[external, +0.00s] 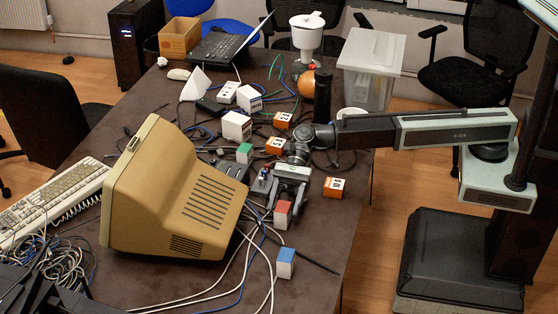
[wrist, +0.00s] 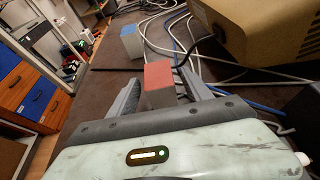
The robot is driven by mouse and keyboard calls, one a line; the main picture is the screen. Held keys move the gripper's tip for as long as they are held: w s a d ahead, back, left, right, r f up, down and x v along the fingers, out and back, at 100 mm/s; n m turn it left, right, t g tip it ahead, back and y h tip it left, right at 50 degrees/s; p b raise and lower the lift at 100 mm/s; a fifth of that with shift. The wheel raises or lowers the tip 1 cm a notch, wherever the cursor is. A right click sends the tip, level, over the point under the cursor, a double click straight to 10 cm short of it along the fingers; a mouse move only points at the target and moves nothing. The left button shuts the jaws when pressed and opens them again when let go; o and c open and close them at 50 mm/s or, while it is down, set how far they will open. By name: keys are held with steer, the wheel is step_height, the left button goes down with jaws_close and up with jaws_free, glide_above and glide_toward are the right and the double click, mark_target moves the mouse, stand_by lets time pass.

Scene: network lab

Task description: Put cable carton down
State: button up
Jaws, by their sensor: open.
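A small carton with a red top (external: 282,214) stands upright on the dark table, just in front of my gripper (external: 290,181). In the wrist view the red-topped carton (wrist: 159,82) sits between the two spread fingers of my gripper (wrist: 160,78). The fingers are open on either side of it, and gaps seem to show at its sides. I cannot tell for sure that this is the cable carton, as no label is readable. Its lower part is hidden by the gripper body in the wrist view.
A blue-topped carton (external: 286,262) stands nearer the front edge. A beige monitor (external: 180,195) is close on the left. A green-topped carton (external: 245,152), a white carton (external: 236,126) and an orange carton (external: 334,187) stand around. Loose cables (external: 237,265) cross the table.

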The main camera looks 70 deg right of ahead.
steer(key=p+v, duration=0.3)
steer(key=v, duration=0.7)
steer(key=o, duration=0.9)
steer(key=s+a+r+h+p, duration=0.35)
steer(key=a+r+p, duration=0.45)
steer(key=r+p, duration=0.8)
steer(key=s+a+r+h+p, duration=0.2)
steer(key=a+r+h+p, duration=0.5)
steer(key=p, duration=1.5)
steer(key=shift+y, duration=0.85)
steer(key=b+x, duration=0.3)
steer(key=a+b+x, duration=0.1)
steer(key=b+x, duration=0.4)
steer(key=b, duration=0.1)
steer(key=shift+s+a, duration=0.2)
steer(key=shift+a, duration=0.15)
